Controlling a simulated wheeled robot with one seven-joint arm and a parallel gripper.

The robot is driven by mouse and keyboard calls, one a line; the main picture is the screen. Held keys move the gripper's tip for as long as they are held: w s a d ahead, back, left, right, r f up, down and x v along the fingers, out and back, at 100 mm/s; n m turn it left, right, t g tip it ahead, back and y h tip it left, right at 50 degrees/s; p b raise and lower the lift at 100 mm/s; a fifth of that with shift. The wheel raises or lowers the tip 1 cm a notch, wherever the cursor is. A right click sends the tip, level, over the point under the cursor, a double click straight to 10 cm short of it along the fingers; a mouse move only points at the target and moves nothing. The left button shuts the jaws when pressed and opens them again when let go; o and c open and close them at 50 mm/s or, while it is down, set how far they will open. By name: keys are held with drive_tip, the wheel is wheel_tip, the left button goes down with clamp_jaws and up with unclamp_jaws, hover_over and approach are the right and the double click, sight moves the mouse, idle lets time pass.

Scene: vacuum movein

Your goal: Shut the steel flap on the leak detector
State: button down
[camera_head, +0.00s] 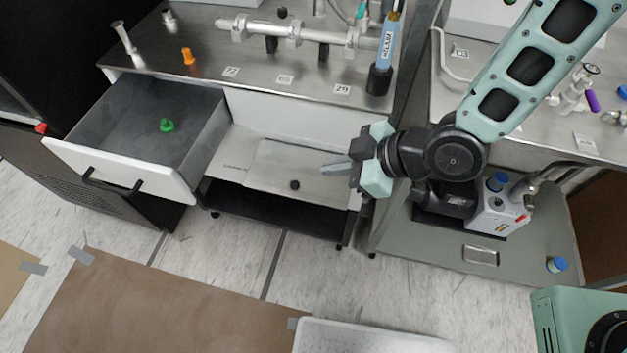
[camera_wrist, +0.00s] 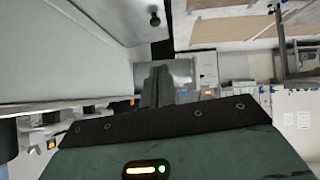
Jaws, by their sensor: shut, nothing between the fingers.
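The leak detector (camera_head: 232,150) is a pale cabinet under the left bench, with small lettering on its front. Its steel flap (camera_head: 270,172) is a grey rectangular panel with a black round knob (camera_head: 295,185) near its lower edge. The flap appears swung outward, but its exact angle is hard to tell. The knob also shows at the top of the wrist view (camera_wrist: 154,18). My gripper (camera_head: 326,169) is shut and empty, its fingers pointing left by the flap's right edge. I cannot tell whether they touch it. The fingers (camera_wrist: 157,88) also show in the wrist view.
An open white drawer (camera_head: 120,170) with a green piece (camera_head: 166,125) inside juts out to the left. A dark low shelf (camera_head: 275,212) lies below the flap. The floor in front is mostly clear.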

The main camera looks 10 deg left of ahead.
hover_over(305, 193)
drive_tip(key=f, duration=0.4)
drive_tip(key=shift+s+d+f+p, duration=0.3)
drive_tip(key=shift+d+f+p, duration=0.05)
drive_tip(key=f, duration=0.3)
drive_tip(key=shift+w+a+f, duration=0.1)
drive_tip(key=shift+w+a, duration=0.15)
drive_tip(key=shift+a, duration=0.05)
drive_tip(key=shift+w+f, duration=0.1)
drive_tip(key=shift+f, duration=0.45)
drive_tip(key=shift+f, duration=0.1)
